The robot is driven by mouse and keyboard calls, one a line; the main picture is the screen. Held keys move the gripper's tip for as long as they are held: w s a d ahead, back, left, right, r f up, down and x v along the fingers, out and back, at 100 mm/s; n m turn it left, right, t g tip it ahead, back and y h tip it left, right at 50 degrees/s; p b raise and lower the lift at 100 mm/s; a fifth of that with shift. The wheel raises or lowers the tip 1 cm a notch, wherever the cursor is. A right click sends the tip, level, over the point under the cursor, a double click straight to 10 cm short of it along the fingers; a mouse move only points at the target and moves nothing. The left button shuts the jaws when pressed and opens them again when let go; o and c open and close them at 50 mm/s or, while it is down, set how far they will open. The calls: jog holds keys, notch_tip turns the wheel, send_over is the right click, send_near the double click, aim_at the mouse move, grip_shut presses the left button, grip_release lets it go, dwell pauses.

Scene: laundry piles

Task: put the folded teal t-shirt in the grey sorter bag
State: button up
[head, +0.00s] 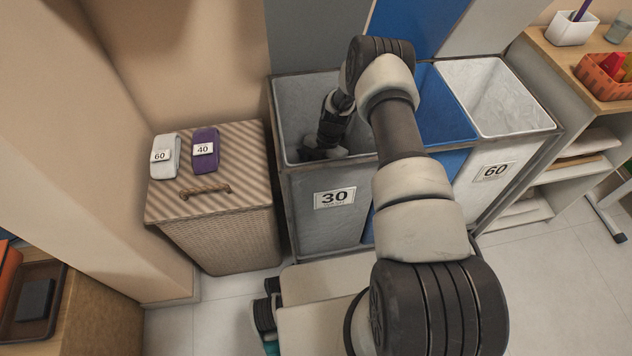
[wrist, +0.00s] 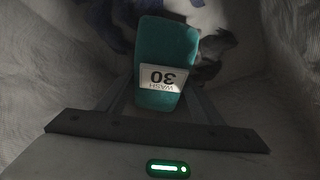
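The grey sorter bag (head: 303,187) is the left bag of the sorter and has a "30" label on its front. My gripper (head: 318,154) is down inside it, and the bag wall partly hides it in the head view. In the wrist view, the folded teal t-shirt (wrist: 166,48) has a white "WASH 30" band, seen upside down. It fills the space between my two gripper fingers (wrist: 162,98), which appear to be shut on its sides. Dark and pale cloth (wrist: 200,15) shows in the bag beyond the shirt. The gap between the shirt and that cloth is hard to judge.
A blue bag (head: 443,108) and a white bag (head: 495,95) labelled "60" stand right of the grey one. A wicker hamper (head: 220,235) at left carries a white bundle (head: 164,157) and a purple bundle (head: 205,150). A shelf unit (head: 560,80) stands at right.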

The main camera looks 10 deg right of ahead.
jog(key=o, duration=0.4)
jog(key=shift+o, duration=0.2)
jog(key=shift+r, duration=0.1)
jog(key=shift+r+p, duration=0.3)
jog(key=shift+p, duration=0.15)
jog(key=p+v, duration=0.3)
jog(key=v, duration=0.9)
jog(key=shift+r, duration=0.25)
